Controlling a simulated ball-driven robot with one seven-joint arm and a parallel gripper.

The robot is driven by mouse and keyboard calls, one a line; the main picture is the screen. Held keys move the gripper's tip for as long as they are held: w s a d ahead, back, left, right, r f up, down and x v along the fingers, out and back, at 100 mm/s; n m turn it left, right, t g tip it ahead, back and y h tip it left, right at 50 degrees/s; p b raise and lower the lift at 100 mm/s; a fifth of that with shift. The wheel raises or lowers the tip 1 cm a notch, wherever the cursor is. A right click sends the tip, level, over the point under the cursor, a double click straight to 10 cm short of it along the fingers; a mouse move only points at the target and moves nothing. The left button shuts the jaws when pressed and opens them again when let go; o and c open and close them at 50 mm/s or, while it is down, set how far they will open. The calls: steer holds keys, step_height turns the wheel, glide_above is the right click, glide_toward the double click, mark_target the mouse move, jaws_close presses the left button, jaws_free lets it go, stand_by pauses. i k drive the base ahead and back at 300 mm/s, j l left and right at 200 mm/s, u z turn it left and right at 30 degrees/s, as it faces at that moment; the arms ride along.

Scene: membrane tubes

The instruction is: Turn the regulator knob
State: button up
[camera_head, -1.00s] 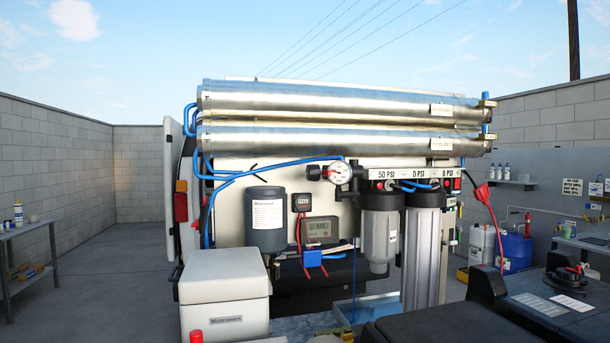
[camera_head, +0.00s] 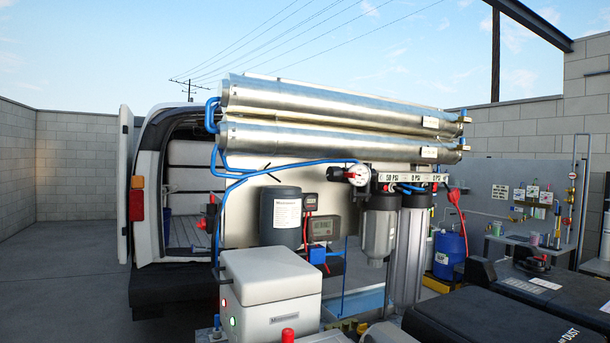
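The membrane rig stands ahead, seen at an angle. A small black knob (camera_head: 336,174), which looks like the regulator knob, sits just left of a round white gauge (camera_head: 358,175). Both are below the two steel membrane tubes (camera_head: 340,113), near a strip labelled 50 PSI and 0 PSI (camera_head: 405,178). Red knobs show along that strip. A grey filter housing (camera_head: 379,228) and a clear one (camera_head: 411,245) hang under it. The knob is too small to tell how it is turned. My gripper is not in view, and nothing touches the knob.
A white box (camera_head: 270,285) with a red cap in front of it stands at lower middle. A dark canister (camera_head: 280,215) is mounted on the panel. Black cases (camera_head: 510,315) fill the lower right. A van (camera_head: 150,205) stands behind left. Open floor (camera_head: 60,285) lies left.

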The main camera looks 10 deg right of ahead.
mark_target(334, 174)
steer(key=i+j, duration=0.2)
steer(key=j, duration=0.15)
steer(key=i+j, duration=0.15)
steer(key=j, duration=0.15)
steer(key=i+j+z, duration=0.1)
steer(key=j, duration=0.25)
steer(key=i+j, duration=0.25)
steer(key=i+j+z, duration=0.05)
steer(key=j, duration=0.05)
